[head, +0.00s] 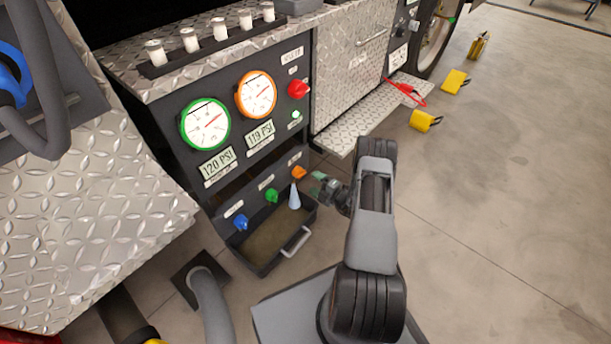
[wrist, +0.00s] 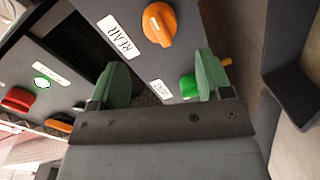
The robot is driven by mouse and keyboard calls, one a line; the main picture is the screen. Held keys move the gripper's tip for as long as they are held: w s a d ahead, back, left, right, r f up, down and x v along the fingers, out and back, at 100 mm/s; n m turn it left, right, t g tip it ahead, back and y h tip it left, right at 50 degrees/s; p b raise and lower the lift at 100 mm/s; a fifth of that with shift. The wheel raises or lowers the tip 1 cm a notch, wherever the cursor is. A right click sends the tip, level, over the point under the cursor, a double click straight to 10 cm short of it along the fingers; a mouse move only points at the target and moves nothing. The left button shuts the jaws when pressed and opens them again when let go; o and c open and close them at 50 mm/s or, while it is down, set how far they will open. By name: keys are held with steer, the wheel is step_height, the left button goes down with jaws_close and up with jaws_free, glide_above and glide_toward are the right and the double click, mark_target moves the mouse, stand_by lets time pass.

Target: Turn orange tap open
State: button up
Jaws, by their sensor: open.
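The orange tap (head: 298,172) is the rightmost of three taps low on the dark pump panel. In the wrist view the orange tap (wrist: 159,24) lies beyond the fingertips, beside a label reading REAR. A pale blue, cone-shaped stream (head: 294,197) hangs below it in the head view. My gripper (head: 322,185) is just right of the orange tap, apart from it. In the wrist view my gripper (wrist: 163,78) has its green fingertips spread with nothing held between them.
The green tap (head: 271,194) and blue tap (head: 240,221) sit to the left, above a drip tray (head: 264,268) with a grey handle. Two gauges (head: 205,125) and a red knob (head: 298,89) are higher up. A tread-plate step (head: 375,113) juts out behind.

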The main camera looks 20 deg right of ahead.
steer(key=shift+p+v, duration=0.55)
steer(key=shift+v, duration=2.4)
steer(key=shift+a, duration=0.1)
